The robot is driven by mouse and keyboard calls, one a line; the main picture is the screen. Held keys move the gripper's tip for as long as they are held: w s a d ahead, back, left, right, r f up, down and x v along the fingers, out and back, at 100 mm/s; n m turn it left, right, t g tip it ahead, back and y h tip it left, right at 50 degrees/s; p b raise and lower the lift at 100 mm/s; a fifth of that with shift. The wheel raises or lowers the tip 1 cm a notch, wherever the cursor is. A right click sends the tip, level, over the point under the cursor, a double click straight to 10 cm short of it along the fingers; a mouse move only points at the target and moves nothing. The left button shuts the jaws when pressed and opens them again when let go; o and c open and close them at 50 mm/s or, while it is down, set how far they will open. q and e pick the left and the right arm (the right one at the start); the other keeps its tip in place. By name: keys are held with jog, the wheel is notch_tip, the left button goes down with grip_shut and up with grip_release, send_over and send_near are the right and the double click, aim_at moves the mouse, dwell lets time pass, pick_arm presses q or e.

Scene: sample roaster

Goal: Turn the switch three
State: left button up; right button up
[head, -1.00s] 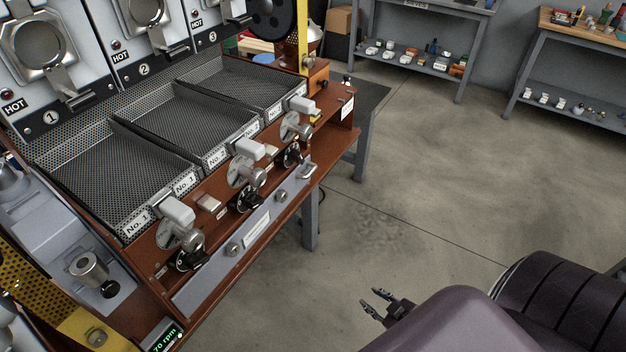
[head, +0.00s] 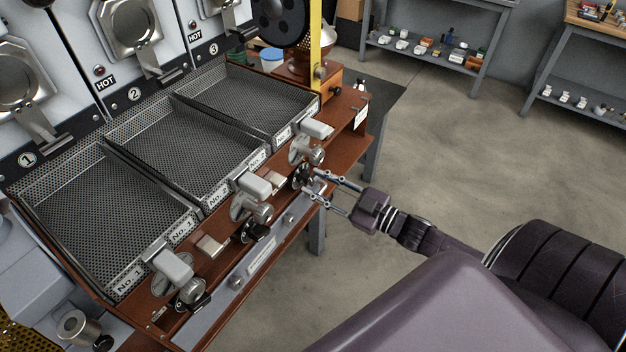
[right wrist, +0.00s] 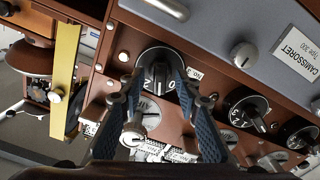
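Switch three is the black rotary knob (head: 302,176) at the far right end of the roaster's front panel. In the right wrist view its dial (right wrist: 160,72) shows white numbers, with 2 and 0 readable. My right gripper (head: 318,187) is at this knob in the head view. In the right wrist view its blue-grey fingers (right wrist: 160,84) are apart, one on each side of the dial's front. I cannot tell whether they touch it. My left gripper is not in view.
Two similar black knobs, the middle one (head: 258,231) and the near one (head: 192,297), sit along the panel. Silver levers with pale handles (head: 317,129) stand above the knobs. Mesh trays (head: 245,105) lie behind. Open floor (head: 440,150) is to the right.

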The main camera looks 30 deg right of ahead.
jog(key=shift+x, duration=0.75)
jog(key=shift+c, duration=0.2)
grip_shut()
jog(key=n, duration=0.4)
jog(key=shift+n, duration=2.3)
